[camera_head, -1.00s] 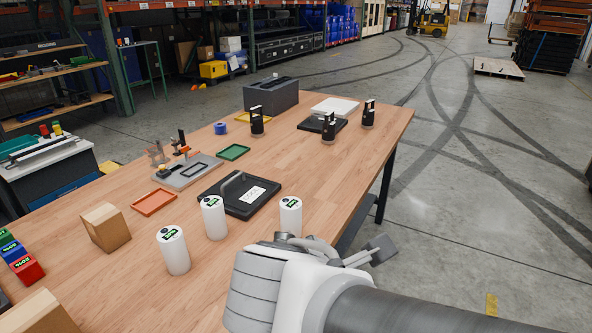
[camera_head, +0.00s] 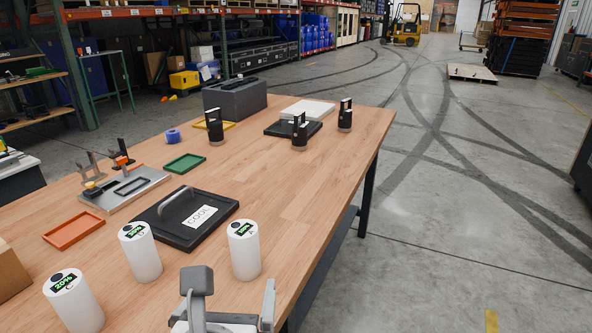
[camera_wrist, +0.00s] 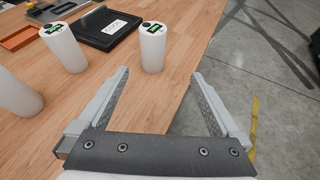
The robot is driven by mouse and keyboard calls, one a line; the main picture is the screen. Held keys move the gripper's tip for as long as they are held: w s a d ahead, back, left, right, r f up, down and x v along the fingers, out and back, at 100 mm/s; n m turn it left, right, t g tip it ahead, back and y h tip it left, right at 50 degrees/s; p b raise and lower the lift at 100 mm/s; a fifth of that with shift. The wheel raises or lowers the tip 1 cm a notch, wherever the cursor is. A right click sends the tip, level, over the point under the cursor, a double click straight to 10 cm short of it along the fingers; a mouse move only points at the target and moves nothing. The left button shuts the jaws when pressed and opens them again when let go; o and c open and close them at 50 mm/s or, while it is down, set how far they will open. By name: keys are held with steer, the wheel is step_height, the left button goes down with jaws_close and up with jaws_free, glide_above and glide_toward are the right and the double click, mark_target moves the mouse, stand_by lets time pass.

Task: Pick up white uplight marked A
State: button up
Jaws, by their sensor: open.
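Three white cylindrical lights stand upright on the wooden table (camera_head: 315,190), each with a dark knob and a green display on top. The right one (camera_head: 244,252) stands near the table's right edge, the middle one (camera_head: 141,255) is left of it, and the left one (camera_head: 76,305) is nearest the front. My gripper (camera_head: 232,292) is open and empty, in front of the right light. In the wrist view the right light (camera_wrist: 153,50) stands just beyond and between the open fingertips (camera_wrist: 160,74), apart from them.
A black board (camera_head: 175,232) with a handle and a "COOL" label lies behind the lights. An orange tray (camera_head: 73,229), a green tray (camera_head: 185,163) and a grey fixture (camera_head: 125,190) lie farther left. Black devices (camera_head: 299,135) stand at the back. The table's right side is clear.

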mark_target(243, 254)
steer(key=shift+n, duration=0.4)
steer(key=b+x, duration=0.1)
steer(key=x, duration=0.3)
steer(key=b+x, duration=0.2)
steer(key=x, duration=0.2)
steer(key=a+b+x, duration=0.1)
steer(key=x, duration=0.3)
steer(key=shift+w+f+b, duration=0.25)
steer(key=shift+b, duration=0.15)
steer(key=x, duration=0.1)
steer(key=b+x, duration=0.1)
steer(key=x, duration=0.1)
steer(key=b+x, duration=0.1)
steer(key=shift+a+f, duration=0.25)
steer(key=shift+f, duration=0.05)
steer(key=shift+w, duration=0.55)
jaws_close()
